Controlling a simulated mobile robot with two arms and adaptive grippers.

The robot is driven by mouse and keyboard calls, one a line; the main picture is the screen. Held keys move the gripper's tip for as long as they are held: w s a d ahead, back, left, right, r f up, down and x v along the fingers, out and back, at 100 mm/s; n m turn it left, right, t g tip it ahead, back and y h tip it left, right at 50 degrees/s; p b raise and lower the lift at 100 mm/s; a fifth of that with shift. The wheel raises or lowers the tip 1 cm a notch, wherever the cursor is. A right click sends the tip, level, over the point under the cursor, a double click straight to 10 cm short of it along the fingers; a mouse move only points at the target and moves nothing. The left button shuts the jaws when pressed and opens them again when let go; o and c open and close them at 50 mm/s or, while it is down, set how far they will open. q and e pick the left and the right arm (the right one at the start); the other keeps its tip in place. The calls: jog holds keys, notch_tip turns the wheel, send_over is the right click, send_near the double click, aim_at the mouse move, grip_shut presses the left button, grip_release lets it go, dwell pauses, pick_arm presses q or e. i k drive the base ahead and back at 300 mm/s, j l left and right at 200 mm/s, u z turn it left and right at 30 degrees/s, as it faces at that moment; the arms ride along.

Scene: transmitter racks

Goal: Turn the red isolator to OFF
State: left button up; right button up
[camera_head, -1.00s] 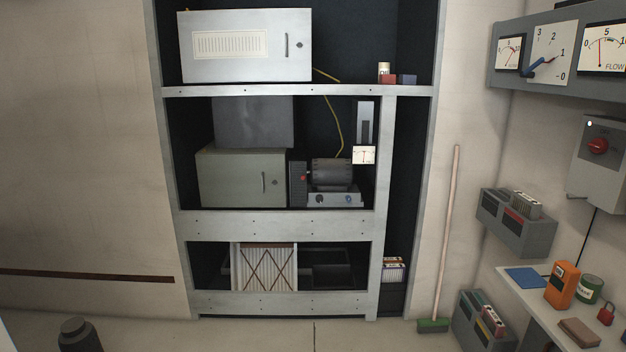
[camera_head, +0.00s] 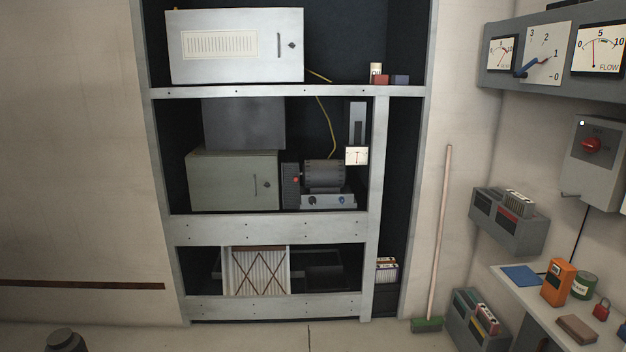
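The red isolator (camera_head: 592,145) is a round red knob on a grey wall box (camera_head: 581,180) at the right edge of the head view. Small lettering sits above the knob, too small to read surely, and a small white light shows near the box's top left. I cannot tell the exact setting of the knob. Neither of my grippers shows in the view.
A metal rack (camera_head: 270,230) with cabinets fills the middle. A bench (camera_head: 512,284) at lower right holds an orange meter (camera_head: 558,282), a green can (camera_head: 583,285) and a red padlock (camera_head: 601,308). A broom (camera_head: 440,230) leans on the wall. Wall bins (camera_head: 508,225) hang below the gauges.

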aim_at(593, 143)
jog(key=z, duration=1.35)
jog(key=i+j, duration=0.75)
jog(key=j, duration=0.15)
